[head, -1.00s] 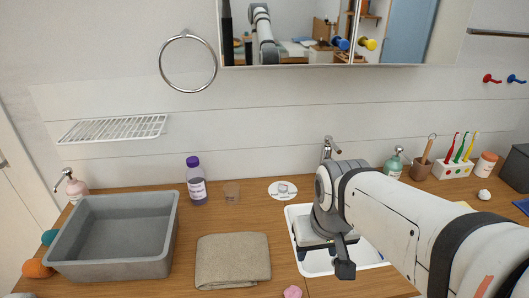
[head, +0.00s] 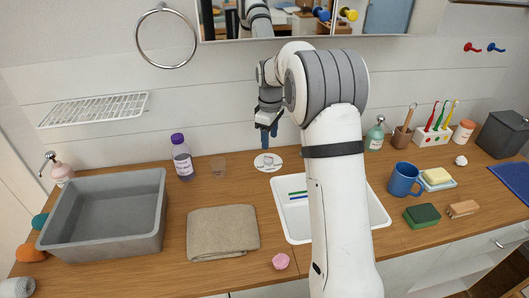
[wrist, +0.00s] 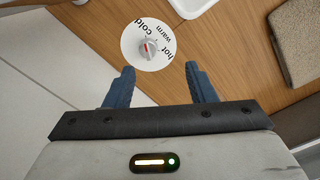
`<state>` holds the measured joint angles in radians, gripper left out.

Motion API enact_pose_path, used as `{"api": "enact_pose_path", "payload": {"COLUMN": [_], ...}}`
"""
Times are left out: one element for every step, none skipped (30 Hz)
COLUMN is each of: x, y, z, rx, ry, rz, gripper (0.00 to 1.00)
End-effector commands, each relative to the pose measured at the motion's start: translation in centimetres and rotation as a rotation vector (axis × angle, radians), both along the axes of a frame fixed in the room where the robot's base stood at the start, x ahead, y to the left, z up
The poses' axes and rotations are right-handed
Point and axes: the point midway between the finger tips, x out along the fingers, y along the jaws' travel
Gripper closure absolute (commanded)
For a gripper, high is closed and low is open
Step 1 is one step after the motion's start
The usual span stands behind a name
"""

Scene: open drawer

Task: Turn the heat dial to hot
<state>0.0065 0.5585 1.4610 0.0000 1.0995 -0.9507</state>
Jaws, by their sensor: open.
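The heat dial (head: 260,167) is a white disc with a small grey knob, lying on the wooden counter behind the sink. In the wrist view the disc (wrist: 131,55) carries the words cold, warm and hot, and the knob (wrist: 148,47) has a red mark. I cannot tell for sure which word the mark points at. My gripper (head: 269,138) points down above the dial, its blue fingers apart. In the wrist view my open gripper (wrist: 157,68) has nothing between its fingers, and the knob shows just beyond the fingertips, not touched.
The white sink (head: 290,228) lies right in front of the dial, partly hidden by my arm. A folded towel (head: 222,232) lies front left. The blue mug (head: 403,180) is to the right.

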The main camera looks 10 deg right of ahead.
Motion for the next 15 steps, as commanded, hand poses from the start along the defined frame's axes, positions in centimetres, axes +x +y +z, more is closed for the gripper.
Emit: {"api": "enact_pose_path", "payload": {"x": [1.0, 1.5, 2.0, 2.3, 2.6, 2.9, 3.0, 3.1, 3.1, 3.2, 3.2, 3.2, 3.1, 3.1, 3.1], "y": [0.0, 0.0, 0.0, 0.1, 0.1, 0.0, 0.0, 0.0, 0.0, 0.0, 0.0, 0.0, 0.0, 0.0, 0.0], "z": [-0.9, -1.3, -1.8, -2.0, -2.3, -2.5, -2.7, -2.9, -3.3, -3.6, -3.9, -4.4, -4.9, -5.4, -6.0], "rx": [-0.001, -0.001, -0.001, -0.001, -0.001, -0.001, -0.001, -0.001, -0.001, -0.001, -0.001, -0.001, -0.001, -0.001, -0.001], "ry": [0.009, 0.012, 0.016, 0.018, 0.019, 0.02, 0.022, 0.022, 0.024, 0.025, 0.026, 0.025, 0.026, 0.027, 0.026], "rz": [0.029, 0.046, 0.064, 0.076, 0.085, 0.095, 0.101, 0.105, 0.107, 0.109, 0.109, 0.109, 0.109, 0.108, 0.108], "gripper": [0.5, 0.5, 0.5, 0.5, 0.5, 0.5, 0.5, 0.5, 0.5, 0.5, 0.5, 0.5, 0.5, 0.5, 0.5]}}
